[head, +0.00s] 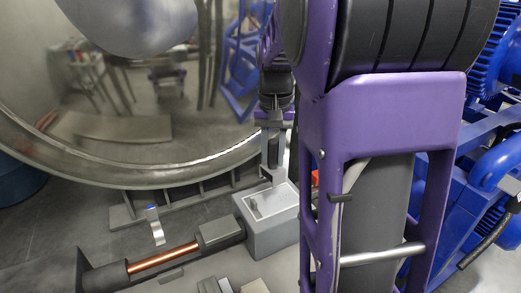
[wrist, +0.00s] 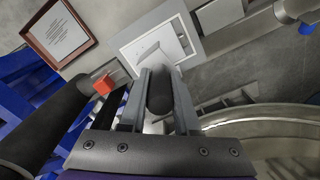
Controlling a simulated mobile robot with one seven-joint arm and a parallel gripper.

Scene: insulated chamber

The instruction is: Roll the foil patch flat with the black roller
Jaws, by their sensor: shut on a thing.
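My gripper (wrist: 160,78) is shut on the black roller (wrist: 160,94), a dark rounded cylinder between the two grey fingers in the wrist view. In the head view, my gripper (head: 276,170) hangs over a grey box (head: 270,240) with a pale recessed top; the roller is hard to make out there. The box top also shows in the wrist view (wrist: 130,48), ahead of the fingertips.
A large polished steel vessel (head: 150,150) curves behind the box. A copper pipe (head: 163,258) with grey fittings runs left of it. A small red block (wrist: 103,84) and a framed paper (wrist: 60,34) lie nearby. Blue machinery (head: 470,210) stands at the right.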

